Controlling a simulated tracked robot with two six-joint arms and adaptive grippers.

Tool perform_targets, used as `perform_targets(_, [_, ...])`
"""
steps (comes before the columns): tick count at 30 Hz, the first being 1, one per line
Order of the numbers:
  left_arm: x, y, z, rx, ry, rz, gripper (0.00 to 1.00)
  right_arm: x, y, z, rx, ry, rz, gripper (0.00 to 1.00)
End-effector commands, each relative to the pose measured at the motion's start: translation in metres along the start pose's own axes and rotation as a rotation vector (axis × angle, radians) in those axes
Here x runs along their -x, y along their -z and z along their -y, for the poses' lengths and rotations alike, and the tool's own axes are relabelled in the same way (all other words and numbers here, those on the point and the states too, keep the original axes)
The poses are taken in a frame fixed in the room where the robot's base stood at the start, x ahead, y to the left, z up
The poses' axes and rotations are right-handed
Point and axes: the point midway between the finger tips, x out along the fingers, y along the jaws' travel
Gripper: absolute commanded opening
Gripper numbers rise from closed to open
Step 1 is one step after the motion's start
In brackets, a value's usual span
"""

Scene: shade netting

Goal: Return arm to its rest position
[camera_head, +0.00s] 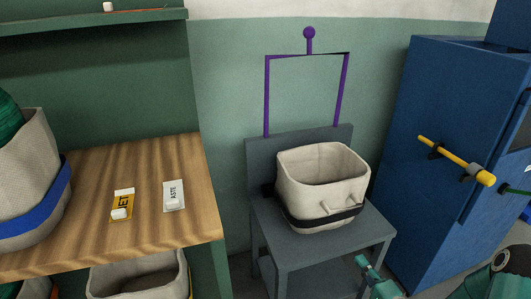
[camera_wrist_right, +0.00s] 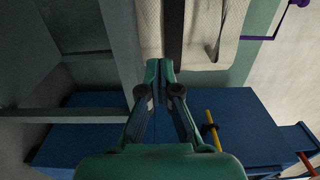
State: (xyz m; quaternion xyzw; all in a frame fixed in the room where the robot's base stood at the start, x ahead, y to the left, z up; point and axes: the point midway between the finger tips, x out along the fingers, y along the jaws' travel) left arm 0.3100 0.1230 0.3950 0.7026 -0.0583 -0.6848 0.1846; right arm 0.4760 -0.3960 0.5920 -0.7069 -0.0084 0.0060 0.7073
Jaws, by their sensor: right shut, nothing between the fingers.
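My right gripper (camera_head: 363,264) is teal and shows low in the head view, in front of the grey chair and to the right of its seat. In the right wrist view my right gripper (camera_wrist_right: 160,68) has its fingertips together, with nothing between them. A beige fabric bin (camera_head: 325,190) with a dark strap stands upright on the chair (camera_head: 292,250). The bin (camera_wrist_right: 208,35) also shows beyond the fingertips in the wrist view; I cannot tell whether they touch it. My left gripper is not in view.
A blue cabinet (camera_head: 412,140) with a yellow handle (camera_head: 455,160) stands at the right. A purple frame (camera_head: 308,54) rises behind the chair. A wooden table (camera_head: 150,165) at the left carries two labels (camera_head: 122,203) (camera_head: 174,195) and a beige bin (camera_head: 30,150).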

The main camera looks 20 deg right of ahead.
Motion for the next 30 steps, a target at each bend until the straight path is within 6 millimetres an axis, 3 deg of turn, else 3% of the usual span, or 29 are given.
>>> perform_targets(5, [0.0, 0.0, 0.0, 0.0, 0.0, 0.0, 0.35, -0.026, -0.058, 0.008, -0.021, 0.026, 0.129, 0.0])
perform_targets(8, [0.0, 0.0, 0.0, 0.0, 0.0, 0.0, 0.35, -0.043, -0.119, 0.006, -0.055, 0.004, 0.234, 0.0])
perform_targets(12, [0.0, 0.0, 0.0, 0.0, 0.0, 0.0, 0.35, -0.045, -0.205, -0.043, 0.046, -0.227, 0.357, 0.0])
perform_targets(16, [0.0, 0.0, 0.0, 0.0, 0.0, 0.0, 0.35, -0.01, -0.258, -0.106, 0.283, -0.508, 0.503, 0.0])
perform_targets(18, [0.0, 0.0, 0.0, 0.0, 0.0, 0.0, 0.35, 0.021, -0.274, -0.137, 0.414, -0.656, 0.601, 0.0])
perform_targets(22, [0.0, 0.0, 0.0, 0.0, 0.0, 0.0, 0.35, 0.082, -0.279, -0.176, 0.597, -0.884, 0.788, 0.0])
perform_targets(27, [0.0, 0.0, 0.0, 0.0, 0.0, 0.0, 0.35, 0.143, -0.273, -0.194, 0.724, -1.047, 1.026, 0.0])
perform_targets(30, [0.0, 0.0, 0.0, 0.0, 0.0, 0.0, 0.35, 0.164, -0.276, -0.196, 0.801, -1.046, 1.177, 0.0])
